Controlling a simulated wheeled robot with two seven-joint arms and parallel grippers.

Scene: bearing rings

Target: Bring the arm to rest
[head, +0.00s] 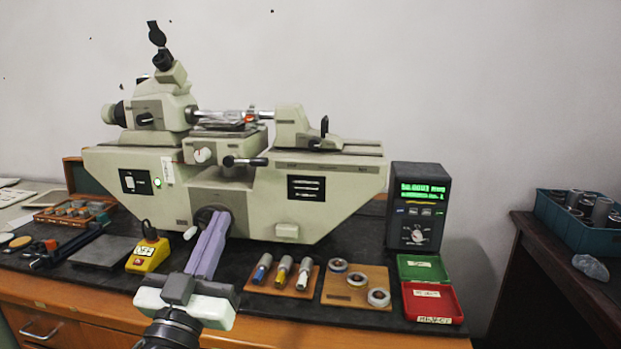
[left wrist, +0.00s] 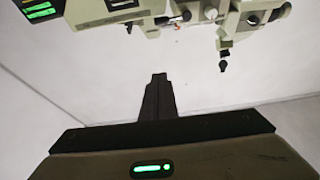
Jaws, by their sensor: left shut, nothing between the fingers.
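My left gripper (head: 215,218) reaches in from the bottom of the head view, its long purple fingers pressed together and empty. Its tips appear in front of the lower middle of the pale green measuring machine (head: 320,222); I cannot tell whether they touch it. In the left wrist view the shut fingers (left wrist: 159,78) show dark against the pale wall, with the machine (left wrist: 112,14) at the top edge. Several bearing rings (head: 378,297) rest on a wooden board (head: 343,296) to the right of the gripper. My right gripper is not in view.
A wooden block with several plug gauges (head: 283,272) lies right of the gripper. A green bin (head: 422,268), a red bin (head: 432,303) and a digital readout (head: 418,207) stand further right. A yellow box (head: 148,255) is left. A side table holds a blue crate (head: 575,230).

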